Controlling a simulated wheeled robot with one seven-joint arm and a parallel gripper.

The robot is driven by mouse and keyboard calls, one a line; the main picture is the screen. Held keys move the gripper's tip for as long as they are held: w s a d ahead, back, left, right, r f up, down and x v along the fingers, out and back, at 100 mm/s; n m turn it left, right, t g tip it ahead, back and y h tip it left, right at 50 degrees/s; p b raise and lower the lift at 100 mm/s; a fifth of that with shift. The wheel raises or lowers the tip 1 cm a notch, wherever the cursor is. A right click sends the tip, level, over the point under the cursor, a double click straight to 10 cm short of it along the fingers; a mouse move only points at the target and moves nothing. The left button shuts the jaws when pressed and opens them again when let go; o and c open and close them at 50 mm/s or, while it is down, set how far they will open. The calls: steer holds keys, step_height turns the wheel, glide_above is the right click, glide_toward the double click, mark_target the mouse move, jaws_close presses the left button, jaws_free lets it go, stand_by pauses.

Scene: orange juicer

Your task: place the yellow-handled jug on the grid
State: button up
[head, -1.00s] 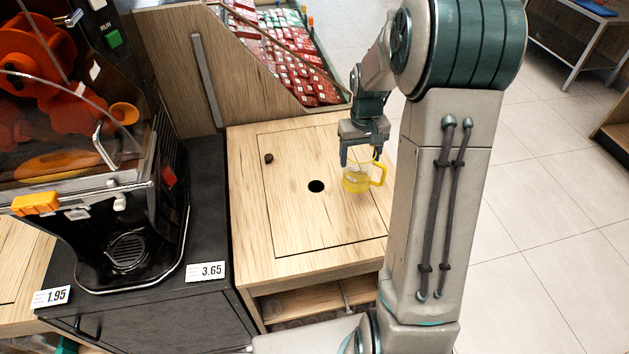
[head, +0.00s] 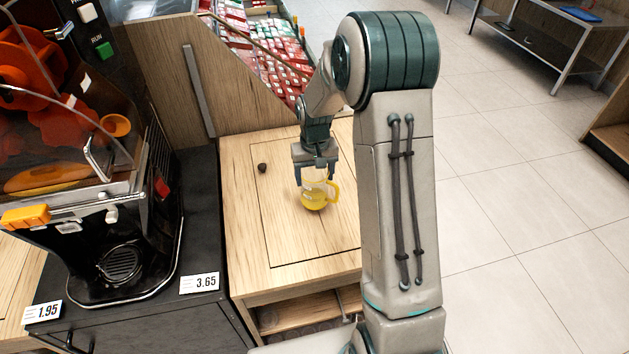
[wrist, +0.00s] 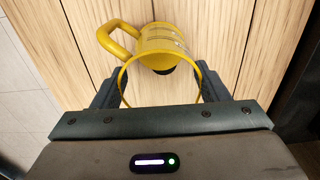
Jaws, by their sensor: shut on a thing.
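The jug (head: 313,196) is clear with a yellow handle and yellow lower part. In the head view it is over the wooden counter, and I cannot tell whether its base touches the wood. My gripper (head: 316,170) is shut on the jug from above. In the wrist view the jug (wrist: 160,50) is between the two fingers of my gripper (wrist: 160,95), with its handle to the upper left. The grid (head: 122,262) is the dark round slotted plate at the base of the juicer, left of the jug. Nothing stands on it.
The juicer (head: 70,170) stands on a black cabinet, with its clear cover and orange parts above the grid. Price tags (head: 199,283) sit on the cabinet's front edge. The wooden counter (head: 260,230) is mostly bare. A wooden panel (head: 165,80) rises behind.

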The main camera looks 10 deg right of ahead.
steer(key=shift+f, duration=1.65)
steer(key=o, duration=1.3)
